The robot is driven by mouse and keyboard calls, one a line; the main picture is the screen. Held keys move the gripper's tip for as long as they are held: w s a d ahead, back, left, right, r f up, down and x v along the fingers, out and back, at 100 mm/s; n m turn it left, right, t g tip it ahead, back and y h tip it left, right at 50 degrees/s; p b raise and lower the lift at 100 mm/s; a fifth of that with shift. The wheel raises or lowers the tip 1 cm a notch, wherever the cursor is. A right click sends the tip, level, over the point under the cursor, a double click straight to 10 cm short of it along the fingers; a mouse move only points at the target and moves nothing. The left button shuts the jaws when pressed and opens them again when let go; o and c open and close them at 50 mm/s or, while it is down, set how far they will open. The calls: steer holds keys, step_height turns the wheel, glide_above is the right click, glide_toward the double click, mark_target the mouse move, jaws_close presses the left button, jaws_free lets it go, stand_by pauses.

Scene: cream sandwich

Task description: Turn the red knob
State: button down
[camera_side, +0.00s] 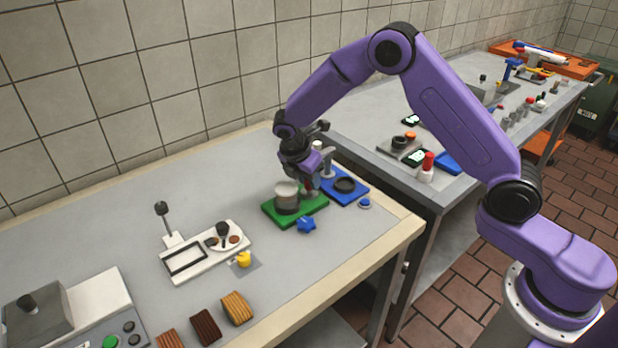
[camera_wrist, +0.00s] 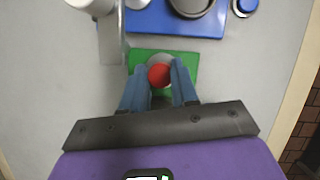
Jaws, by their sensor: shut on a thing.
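The red knob (camera_wrist: 160,75) is round and sits between my fingertips in the wrist view, above a pale round part on the green plate (camera_wrist: 188,62). My gripper (camera_wrist: 160,82) is shut on the knob. In the side view, my gripper (camera_side: 309,182) is low over the green plate (camera_side: 271,213), at its back right. Only a sliver of red (camera_side: 308,189) shows under the fingers there. A grey-white cylinder (camera_side: 286,198) stands on the plate, left of my gripper.
A blue plate (camera_side: 353,197) with a dark ring and a grey post stands close behind right. A white fixture (camera_side: 180,272), a yellow piece (camera_side: 243,259) and brown biscuits (camera_side: 206,327) are further left.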

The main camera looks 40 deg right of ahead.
steer(key=m+g, duration=0.1)
steer(key=m, duration=0.2)
steer(key=m+g, duration=0.1)
steer(key=m, duration=0.1)
steer(key=shift+w+m, duration=0.15)
steer(key=shift+m, duration=0.25)
steer(key=m+g, duration=0.1)
steer(key=m, duration=0.1)
steer(key=m+g, duration=0.1)
steer(key=m, duration=0.2)
steer(key=shift+d+y, duration=0.1)
steer(key=shift+y, duration=0.3)
steer(key=shift+m, duration=0.4)
steer(key=c, duration=0.9)
jaws_free()
steer(key=shift+o, duration=0.2)
steer(key=shift+w+d, duration=0.1)
steer(key=shift+w+r, duration=0.1)
steer(key=shift+r, duration=0.05)
